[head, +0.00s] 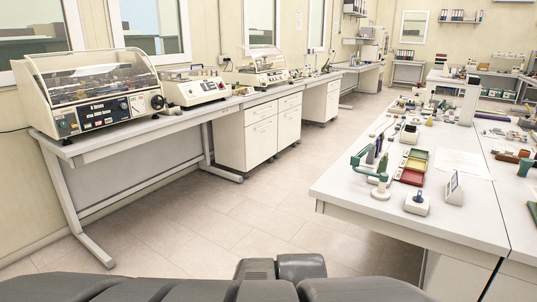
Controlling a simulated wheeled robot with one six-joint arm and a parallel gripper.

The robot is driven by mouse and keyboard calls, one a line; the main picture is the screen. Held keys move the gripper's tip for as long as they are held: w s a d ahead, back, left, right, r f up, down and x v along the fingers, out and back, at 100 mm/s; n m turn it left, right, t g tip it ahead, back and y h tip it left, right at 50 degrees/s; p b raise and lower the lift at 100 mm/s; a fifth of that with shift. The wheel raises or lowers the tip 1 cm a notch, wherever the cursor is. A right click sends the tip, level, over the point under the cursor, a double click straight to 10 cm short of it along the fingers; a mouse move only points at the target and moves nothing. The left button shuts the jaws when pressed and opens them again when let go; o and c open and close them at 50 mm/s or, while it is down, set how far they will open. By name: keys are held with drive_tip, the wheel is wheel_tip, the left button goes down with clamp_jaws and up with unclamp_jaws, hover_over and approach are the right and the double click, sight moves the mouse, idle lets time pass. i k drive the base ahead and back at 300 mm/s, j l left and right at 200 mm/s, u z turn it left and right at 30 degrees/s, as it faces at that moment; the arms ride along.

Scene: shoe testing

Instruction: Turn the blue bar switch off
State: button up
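No blue bar switch can be picked out for certain at this size. A small white box with a blue top part (417,203) stands near the front edge of the right table. A large bench machine (92,97) with a clear curved cover stands on the left bench. Its dark front panel (98,113) carries small knobs and buttons, some coloured, too small to tell apart. No gripper fingers can be made out. Dark grey parts of my own body fill the bottom edge.
The left bench (150,124) also carries a smaller white machine (194,88) and another covered machine (262,68). The right table (345,194) holds a green clamp-like tool (370,170) and coloured trays (411,168). Clear tiled floor (215,215) lies between them.

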sight(418, 199)
drive_tip(key=z, duration=1.4)
